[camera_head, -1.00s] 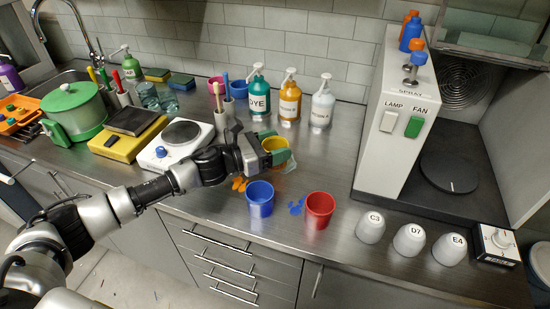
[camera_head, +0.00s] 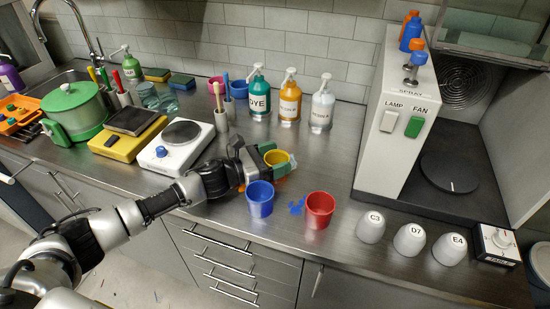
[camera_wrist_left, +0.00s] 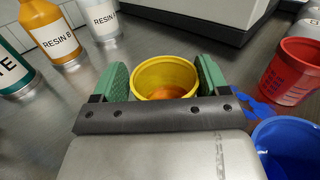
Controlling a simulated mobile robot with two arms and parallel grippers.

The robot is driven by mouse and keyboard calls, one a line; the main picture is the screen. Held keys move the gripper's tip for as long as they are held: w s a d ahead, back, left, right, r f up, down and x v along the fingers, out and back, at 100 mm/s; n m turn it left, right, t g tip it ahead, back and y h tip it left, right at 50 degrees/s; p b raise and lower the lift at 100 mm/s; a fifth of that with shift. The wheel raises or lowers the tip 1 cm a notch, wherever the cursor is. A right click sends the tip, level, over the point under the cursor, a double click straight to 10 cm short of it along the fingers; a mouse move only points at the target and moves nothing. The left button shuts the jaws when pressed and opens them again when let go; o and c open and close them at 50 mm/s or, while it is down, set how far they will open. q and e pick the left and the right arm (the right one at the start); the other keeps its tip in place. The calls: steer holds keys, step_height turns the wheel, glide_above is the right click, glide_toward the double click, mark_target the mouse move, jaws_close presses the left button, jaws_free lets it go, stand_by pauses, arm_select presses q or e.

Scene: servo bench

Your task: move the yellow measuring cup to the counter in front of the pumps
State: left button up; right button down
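The yellow measuring cup (camera_head: 277,158) is upright between the green fingers of my left gripper (camera_head: 275,158), in front of the pump bottles and behind the blue cup. In the left wrist view the yellow cup (camera_wrist_left: 166,78) has orange inside, and the gripper's fingers (camera_wrist_left: 165,85) press against both its sides. I cannot tell whether its base touches the counter (camera_head: 330,160). My right gripper is not in view.
The blue cup (camera_head: 260,198) and red cup (camera_head: 319,210) stand close in front, with a blue splat (camera_head: 297,206) between them. Counter between the bottles and red cup is clear.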

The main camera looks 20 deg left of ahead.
arm_select(q)
steer(key=shift+r+p, duration=0.3)
steer(key=b+v, duration=0.1)
steer(key=v, duration=0.2)
steer(key=b+v, duration=0.1)
steer(key=v, duration=0.3)
steer(key=b+v, duration=0.1)
steer(key=v, duration=0.3)
steer(key=shift+f, duration=0.3)
steer(key=shift+s+a+r+b, duration=0.2)
steer(key=shift+s+a+b, duration=0.1)
steer(key=shift+s+a, duration=0.05)
